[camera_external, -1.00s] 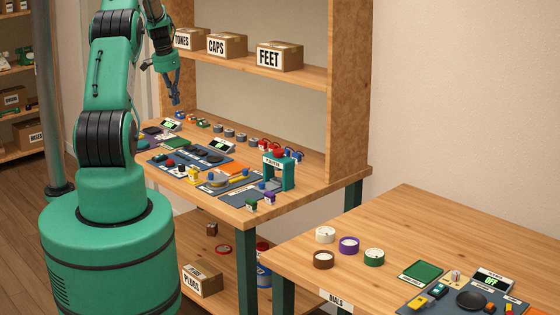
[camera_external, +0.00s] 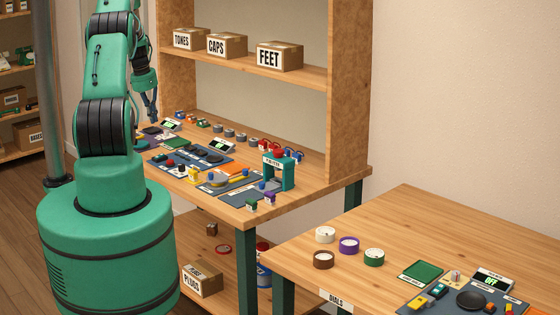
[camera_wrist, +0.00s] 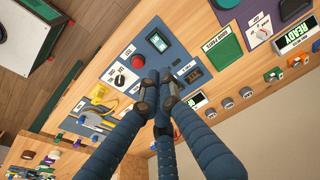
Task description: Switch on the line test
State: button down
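My gripper (camera_wrist: 159,88) has three dark blue fingers whose tips are drawn together with nothing visible between them. In the external view my gripper (camera_external: 151,104) hangs over the far left end of the workbench. In the wrist view its tips lie over a blue-grey panel (camera_wrist: 133,88). A dark rocker switch (camera_wrist: 158,42) with a green mark, a red round button (camera_wrist: 138,61) and a small dark display (camera_wrist: 194,75) are on that panel. The labels are too small to read, so I cannot tell which control is the line test. The fingers hide part of the panel.
The wrist view also shows a green pad (camera_wrist: 222,52), a READY display (camera_wrist: 294,36) and several grey knobs. In the external view a right-hand table (camera_external: 430,220) carries another panel with an OFF display (camera_external: 491,280). Boxes (camera_external: 279,56) stand on the shelf above the bench.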

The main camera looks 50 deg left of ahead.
aim_at(163, 155)
jog(key=shift+f, duration=0.1)
jog(key=shift+w+f+p, duration=0.15)
jog(key=shift+w+f, duration=0.3)
jog(key=shift+f, duration=1.8)
jog(key=shift+w+f+p, duration=0.2)
jog(key=shift+w+f, duration=0.25)
jog(key=shift+f, duration=1.8)
jog(key=shift+w+f+p, duration=0.15)
jog(key=shift+w+f, duration=0.3)
jog(key=shift+f, duration=1.8)
